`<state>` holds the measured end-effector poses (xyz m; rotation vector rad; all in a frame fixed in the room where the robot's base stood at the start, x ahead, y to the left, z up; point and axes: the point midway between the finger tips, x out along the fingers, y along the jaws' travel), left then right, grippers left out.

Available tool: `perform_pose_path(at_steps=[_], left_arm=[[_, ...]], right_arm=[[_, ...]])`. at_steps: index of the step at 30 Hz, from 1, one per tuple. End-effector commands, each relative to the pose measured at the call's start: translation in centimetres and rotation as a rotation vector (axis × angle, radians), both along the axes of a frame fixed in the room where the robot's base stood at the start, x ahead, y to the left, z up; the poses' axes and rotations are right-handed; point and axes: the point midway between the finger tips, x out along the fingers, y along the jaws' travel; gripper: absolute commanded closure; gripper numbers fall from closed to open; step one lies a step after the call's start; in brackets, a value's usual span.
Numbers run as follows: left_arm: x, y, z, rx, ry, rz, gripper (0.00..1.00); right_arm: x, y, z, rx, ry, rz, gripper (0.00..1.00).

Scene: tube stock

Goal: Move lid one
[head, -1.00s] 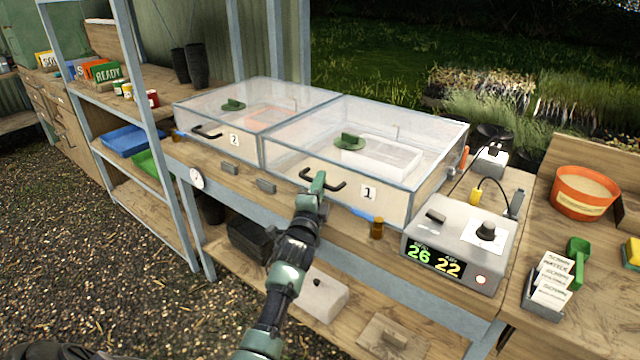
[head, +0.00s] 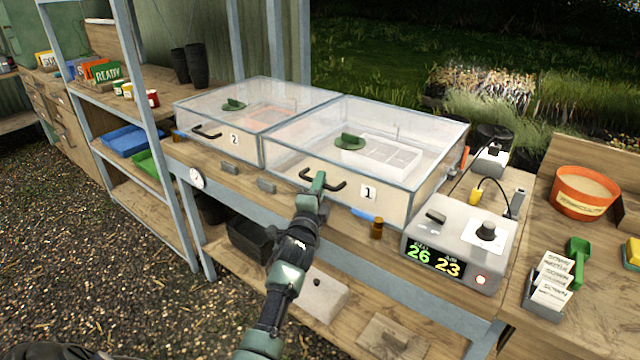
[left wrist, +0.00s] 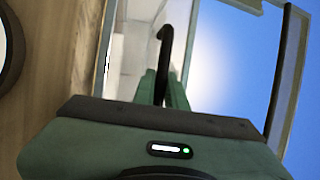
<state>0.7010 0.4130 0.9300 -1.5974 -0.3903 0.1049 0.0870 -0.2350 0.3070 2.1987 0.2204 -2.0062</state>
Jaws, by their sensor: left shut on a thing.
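Lid one (head: 400,115) is the clear, grey-framed cover on the right-hand box, which carries a label "1" (head: 368,192). Its black handle (head: 337,186) is at the front. My left gripper (head: 318,186) is shut on this handle, coming from the front. In the left wrist view, the fingers (left wrist: 162,92) hold the dark handle bar (left wrist: 164,45), with the clear panel behind. The lid appears down on its box; a small gap cannot be ruled out. A pale celled tray (head: 385,155) shows through it. My right gripper is not in view.
Lid two (head: 250,100) covers the neighbouring box on the left. A blue-grey shelf post (head: 165,150) rises at left.

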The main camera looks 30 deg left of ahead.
Motion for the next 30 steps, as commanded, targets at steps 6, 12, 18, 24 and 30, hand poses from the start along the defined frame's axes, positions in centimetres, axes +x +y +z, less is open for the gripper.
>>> perform_pose_path(at_steps=[6,12,18,24,30], left_arm=[[0.0,0.0,0.5,0.0,0.009,0.0,1.0],[0.3,0.0,3.2,0.005,0.039,-0.001,1.0],[1.0,0.0,7.4,0.014,0.106,0.0,1.0],[2.2,-0.2,11.8,0.013,0.138,0.0,1.0],[3.7,-0.3,16.7,0.013,0.135,-0.001,1.0]], right_arm=[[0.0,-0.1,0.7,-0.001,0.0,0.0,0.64],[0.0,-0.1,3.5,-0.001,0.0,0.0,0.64],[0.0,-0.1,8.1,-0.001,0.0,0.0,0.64],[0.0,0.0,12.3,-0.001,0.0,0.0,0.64],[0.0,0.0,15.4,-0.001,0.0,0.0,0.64]])
